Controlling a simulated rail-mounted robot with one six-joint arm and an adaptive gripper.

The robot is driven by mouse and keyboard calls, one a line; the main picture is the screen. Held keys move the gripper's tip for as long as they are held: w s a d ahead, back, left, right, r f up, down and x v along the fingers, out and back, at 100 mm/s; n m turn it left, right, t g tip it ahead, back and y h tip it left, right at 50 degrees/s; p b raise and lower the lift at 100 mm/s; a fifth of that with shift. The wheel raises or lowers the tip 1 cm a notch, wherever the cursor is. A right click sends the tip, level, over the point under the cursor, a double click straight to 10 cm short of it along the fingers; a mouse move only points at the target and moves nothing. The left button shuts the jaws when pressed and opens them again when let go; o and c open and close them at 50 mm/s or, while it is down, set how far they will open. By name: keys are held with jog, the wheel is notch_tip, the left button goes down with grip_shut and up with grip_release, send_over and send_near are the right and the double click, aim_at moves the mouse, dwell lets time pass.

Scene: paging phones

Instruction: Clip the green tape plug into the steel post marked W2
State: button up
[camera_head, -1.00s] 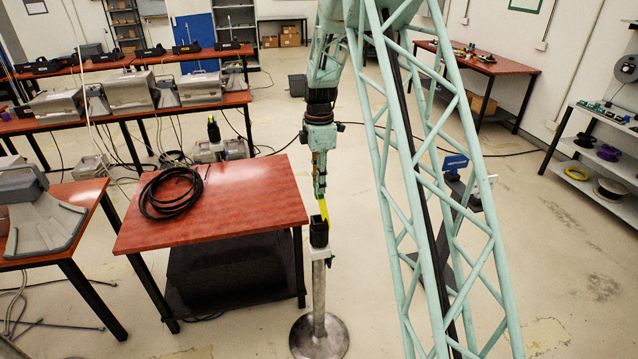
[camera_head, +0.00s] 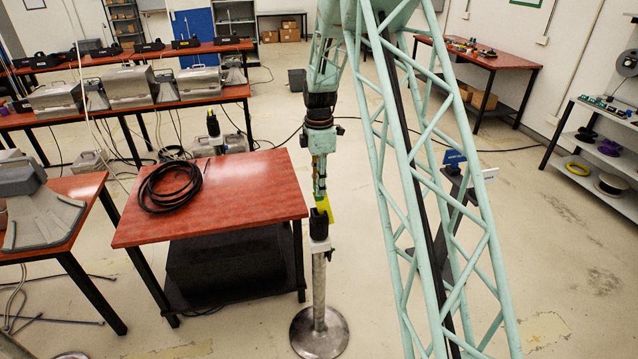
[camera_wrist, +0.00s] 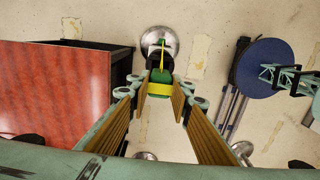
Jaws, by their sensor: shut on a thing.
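My gripper (camera_head: 320,192) points down above the steel post (camera_head: 319,290), which stands on a round base beside the red table. In the wrist view its two fingers (camera_wrist: 157,95) are closed on the green tape plug (camera_wrist: 160,77), which has a yellow band. A yellow strip of the plug (camera_head: 327,207) shows below the fingers. A black holder (camera_head: 319,226) tops the post, right below the plug; it also shows in the wrist view (camera_wrist: 154,59). The plug's lower end is at or in the holder; I cannot tell how far. No W2 mark is readable.
The red table (camera_head: 250,200) with a coil of black cable (camera_head: 170,187) is close at left. A second black-topped post (camera_head: 213,128) stands behind it. A dark stand with a blue sign (camera_head: 454,157) is at right. Floor is clear in front.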

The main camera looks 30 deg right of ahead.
aim_at(319, 199)
jog(key=shift+f, duration=0.55)
jog(key=shift+f, duration=0.2)
jog(key=shift+f+b, duration=1.8)
jog(key=shift+f, duration=1.1)
jog(key=shift+f+b, duration=0.25)
jog(key=shift+b, duration=0.05)
dwell(0.5)
jog(key=shift+r+p, duration=0.3)
jog(key=shift+r, duration=0.55)
dwell(0.4)
jog(key=shift+f+b, duration=0.45)
jog(key=shift+f, duration=0.3)
dwell(1.6)
